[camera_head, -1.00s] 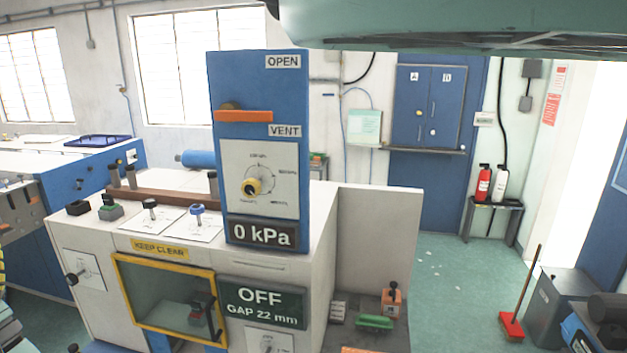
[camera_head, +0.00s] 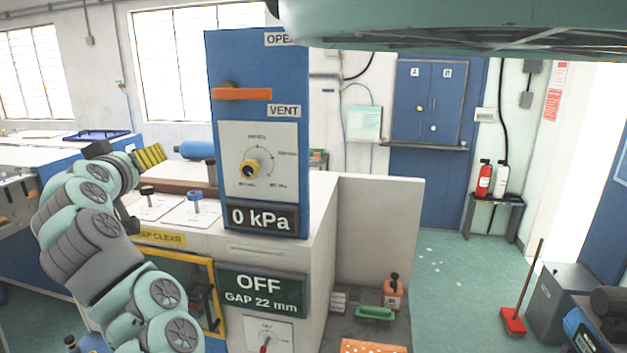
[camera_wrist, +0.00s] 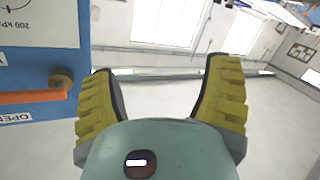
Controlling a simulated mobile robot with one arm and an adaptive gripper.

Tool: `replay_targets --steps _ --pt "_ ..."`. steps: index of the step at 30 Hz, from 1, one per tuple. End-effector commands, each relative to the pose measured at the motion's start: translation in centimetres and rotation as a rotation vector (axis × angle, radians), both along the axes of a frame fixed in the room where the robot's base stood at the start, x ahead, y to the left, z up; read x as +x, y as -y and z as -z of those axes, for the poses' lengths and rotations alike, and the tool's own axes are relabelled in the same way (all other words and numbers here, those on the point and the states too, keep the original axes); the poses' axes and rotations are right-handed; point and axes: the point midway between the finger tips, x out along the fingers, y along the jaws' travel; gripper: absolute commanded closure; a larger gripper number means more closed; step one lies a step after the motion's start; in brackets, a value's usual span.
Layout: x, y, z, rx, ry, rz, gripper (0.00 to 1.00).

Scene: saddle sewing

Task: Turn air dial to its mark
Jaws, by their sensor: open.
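The air dial (camera_head: 250,168) is a yellow knob with a dark face on a white scale plate, on the front of the tall blue panel (camera_head: 226,60). A display (camera_head: 262,218) below it reads 0 kPa. An orange lever (camera_head: 242,94) lies level above the dial, between the OPEN and VENT labels. My gripper (camera_head: 150,155) is left of the panel, apart from the dial. In the wrist view my gripper (camera_wrist: 162,100) has its yellow ribbed fingers spread with nothing between them. The orange lever (camera_wrist: 35,97) and part of a scale plate show at that view's left; the dial knob is not visible there.
The white machine top (camera_head: 165,207) below the panel carries small knobs, including a blue one (camera_head: 195,202). A blue roller (camera_head: 196,150) lies behind, left of the panel. An OFF, GAP 22 mm sign (camera_head: 262,290) is below.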

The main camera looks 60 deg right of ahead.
Motion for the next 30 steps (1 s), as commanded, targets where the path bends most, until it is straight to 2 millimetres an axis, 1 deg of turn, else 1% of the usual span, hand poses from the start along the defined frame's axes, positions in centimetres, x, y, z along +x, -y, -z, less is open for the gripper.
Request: replay_targets --steps 1,3,6,9,12,15,17,30 --pt "-1.7 1.7 -0.3 0.012 -0.024 0.086 0.23" --pt "-4.2 3.5 -0.3 0.044 -0.069 0.204 0.23" --pt "-7.5 5.4 -0.5 0.087 -0.112 0.352 0.23" --pt "-10.3 6.4 -0.5 0.122 -0.143 0.467 0.23" --pt "-12.0 6.8 -0.5 0.147 -0.159 0.534 0.23" --pt "-12.6 7.0 -0.5 0.157 -0.162 0.561 0.23" --pt "-12.7 7.2 -0.4 0.160 -0.160 0.565 0.23" --pt "-12.1 8.9 0.6 0.164 -0.149 0.561 0.23"
